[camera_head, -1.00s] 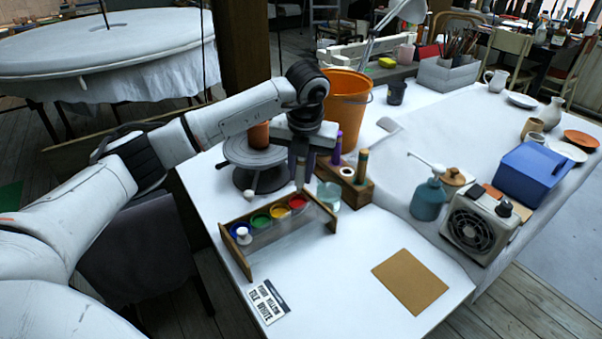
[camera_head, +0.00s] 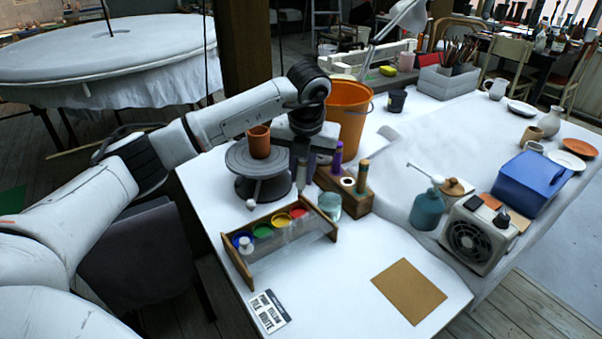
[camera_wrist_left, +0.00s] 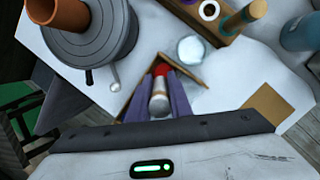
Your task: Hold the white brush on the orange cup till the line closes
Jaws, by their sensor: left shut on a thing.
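The orange cup (camera_head: 259,142) stands upright on a grey turntable (camera_head: 246,165), which has a white-knobbed lever. The cup (camera_wrist_left: 65,12) is cut off at the upper left of the left wrist view. My left gripper (camera_head: 302,166) is to the right of the turntable, pointing down, with its fingers closed on a pale cylinder, apparently the white brush (camera_head: 301,179). In the left wrist view the pale brush handle (camera_wrist_left: 159,98) lies between the dark purple fingers. Its tip cannot be made out. The brush is apart from the cup. My right gripper is not seen.
A wooden block (camera_head: 355,202) with upright tools and a glass jar (camera_head: 330,207) stand close right of the gripper. A rack of paint pots (camera_head: 283,256) lies in front. The orange bucket (camera_head: 348,118) is behind. The table around the brown sheet (camera_head: 409,291) is mostly clear.

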